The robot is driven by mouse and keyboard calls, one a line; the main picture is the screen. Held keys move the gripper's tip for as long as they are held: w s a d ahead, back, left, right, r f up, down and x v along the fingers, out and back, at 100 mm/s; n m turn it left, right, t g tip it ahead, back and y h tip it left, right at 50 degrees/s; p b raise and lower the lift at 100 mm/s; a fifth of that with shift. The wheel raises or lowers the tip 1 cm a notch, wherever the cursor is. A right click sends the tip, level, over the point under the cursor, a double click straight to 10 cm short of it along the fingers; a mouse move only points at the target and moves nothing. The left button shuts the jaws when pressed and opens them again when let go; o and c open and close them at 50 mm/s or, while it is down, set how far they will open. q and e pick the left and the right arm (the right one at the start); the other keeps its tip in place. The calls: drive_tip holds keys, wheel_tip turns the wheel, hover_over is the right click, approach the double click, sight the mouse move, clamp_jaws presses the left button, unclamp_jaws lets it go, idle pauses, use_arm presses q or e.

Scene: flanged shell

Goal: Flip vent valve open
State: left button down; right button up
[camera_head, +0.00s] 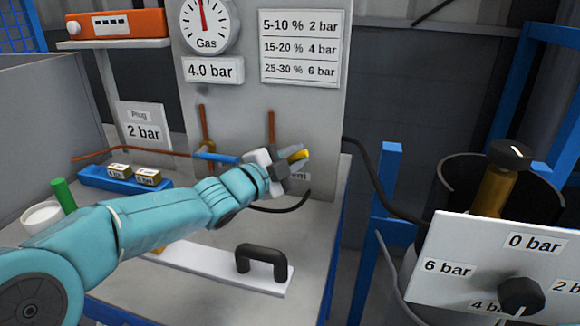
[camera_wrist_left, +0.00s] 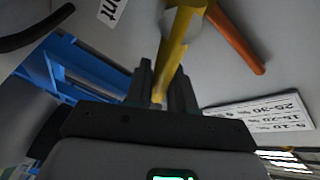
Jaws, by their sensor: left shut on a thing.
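The vent valve's yellow handle (camera_head: 299,155) shows at the grey panel, beside a partly hidden label (camera_head: 299,176) ending in "ent". My left gripper (camera_head: 286,167) reaches it from the left and is shut on it. In the left wrist view the yellow handle (camera_wrist_left: 172,62) runs between the two dark fingers of my left gripper (camera_wrist_left: 165,88). The gripper and wrist hide most of the valve body in the head view. My right gripper is not in view.
A gas gauge (camera_head: 207,22) and a pressure chart (camera_head: 305,47) are on the panel (camera_head: 235,118). A blue tray (camera_head: 95,176) with small blocks and a black-handled plate (camera_head: 215,266) lie on the bench. A control box (camera_head: 480,250) with a black knob stands at right.

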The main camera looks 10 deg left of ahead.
use_arm(q)
drive_tip(key=n, duration=0.1)
drive_tip(key=a+r+n+t+b, duration=0.1)
drive_tip(key=n, duration=0.1)
drive_tip(key=shift+r, duration=0.1)
drive_tip(key=n+b, duration=0.1)
drive_tip(key=a+r+n+t+b, duration=0.1)
drive_tip(key=shift+a+n+t, duration=0.1)
drive_tip(key=shift+n+t, duration=0.2)
drive_tip(key=shift+n, duration=0.1)
drive_tip(key=a+n+b, duration=0.1)
drive_tip(key=n, duration=0.1)
drive_tip(key=n+t+y+b, duration=0.1)
drive_tip(key=n+b, duration=0.1)
drive_tip(key=a+r+n+t+b, duration=0.1)
drive_tip(key=n, duration=0.1)
drive_tip(key=shift+w+a+r+y, duration=0.1)
drive_tip(key=shift+a+y, duration=0.25)
drive_tip(key=shift+y, duration=0.05)
drive_tip(key=shift+a+r+n+t+y+b, duration=0.1)
drive_tip(key=shift+a+n+t+y+b, duration=0.2)
drive_tip(key=shift+n+b, duration=0.25)
drive_tip(key=shift+a+r+n+t+y+b, duration=0.1)
drive_tip(key=shift+a+n+t+y+b, duration=0.15)
drive_tip(key=shift+n, duration=0.4)
drive_tip(key=shift+a+n+b, duration=0.1)
drive_tip(key=shift+n+b, duration=0.2)
drive_tip(key=shift+n, duration=0.2)
